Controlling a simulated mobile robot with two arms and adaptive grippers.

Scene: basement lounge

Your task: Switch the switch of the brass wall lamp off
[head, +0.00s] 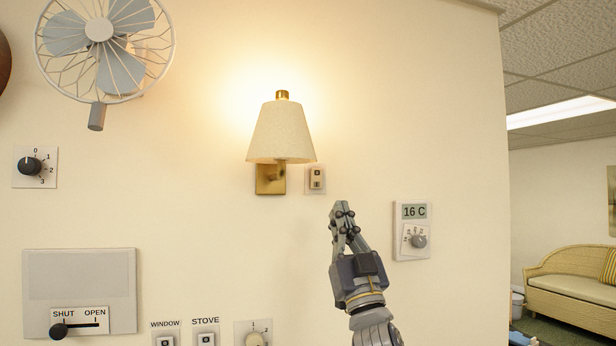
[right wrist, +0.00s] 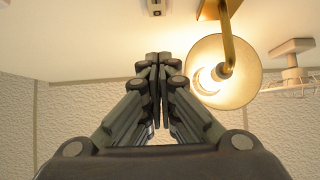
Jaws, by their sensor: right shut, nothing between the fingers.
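The brass wall lamp (head: 281,135) has a cream shade and glows on the wall in the head view. Its lit bulb and shade (right wrist: 225,72) show from below in the right wrist view. The lamp's switch (head: 316,179) is a small plate with a rocker just right of the brass base. The switch (right wrist: 155,7) also shows at the top edge of the right wrist view. My right gripper (head: 341,208) is shut and empty, below and slightly right of the switch, apart from it in the picture. My left gripper is not in view.
A thermostat (head: 412,231) is right of my right gripper. A fan (head: 99,30), a dial (head: 33,166) and a slider panel (head: 80,290) are on the left wall. Window (head: 165,340) and stove (head: 206,338) switches and another dial (head: 256,338) sit low.

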